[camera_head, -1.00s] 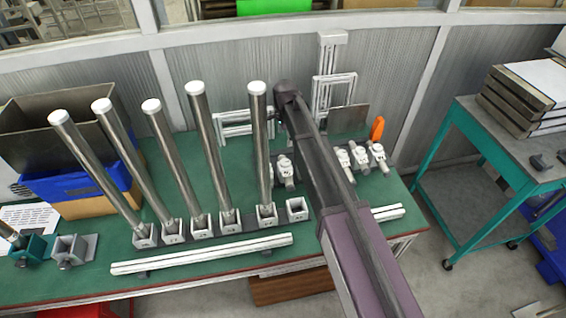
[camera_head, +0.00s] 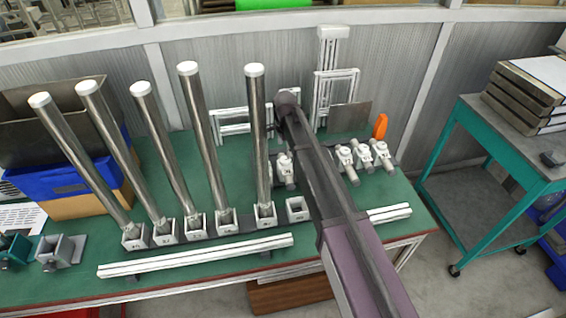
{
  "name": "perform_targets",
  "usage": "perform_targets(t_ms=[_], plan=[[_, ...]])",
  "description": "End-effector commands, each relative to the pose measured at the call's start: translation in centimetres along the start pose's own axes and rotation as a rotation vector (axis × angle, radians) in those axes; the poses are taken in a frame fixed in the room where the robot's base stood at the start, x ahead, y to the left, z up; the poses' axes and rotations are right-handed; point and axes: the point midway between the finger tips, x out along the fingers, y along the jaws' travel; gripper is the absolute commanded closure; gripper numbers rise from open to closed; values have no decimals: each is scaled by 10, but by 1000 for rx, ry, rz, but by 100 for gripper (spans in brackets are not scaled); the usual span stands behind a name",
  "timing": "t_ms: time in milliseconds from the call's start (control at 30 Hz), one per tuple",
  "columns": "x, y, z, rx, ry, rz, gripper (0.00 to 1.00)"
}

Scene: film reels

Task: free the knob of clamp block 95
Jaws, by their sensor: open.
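Several small pale clamp blocks stand in a row on the green bench, most with a tall steel post rising from them. A grey block with a knob (camera_head: 63,253) sits apart at the left edge. My arm crosses the view from the lower right up to the back of the bench. My gripper cannot be made out; the arm and posts hide that area.
A white rail (camera_head: 200,256) lies along the bench front, with a shorter one (camera_head: 389,214) at right. Several white fittings (camera_head: 364,157) stand behind my arm. A blue bin (camera_head: 50,182) is at left. A teal cart (camera_head: 500,130) stands at right, across a floor gap.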

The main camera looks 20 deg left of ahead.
Motion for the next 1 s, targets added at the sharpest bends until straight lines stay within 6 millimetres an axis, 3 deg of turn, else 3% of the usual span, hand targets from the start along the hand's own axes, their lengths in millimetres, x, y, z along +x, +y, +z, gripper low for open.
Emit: perform_targets(t_ms=[500, 1000], plan=[[42, 0, 0, -1, 0, 0, 7], [53, 0, 1, -1, 0, 0, 7]])
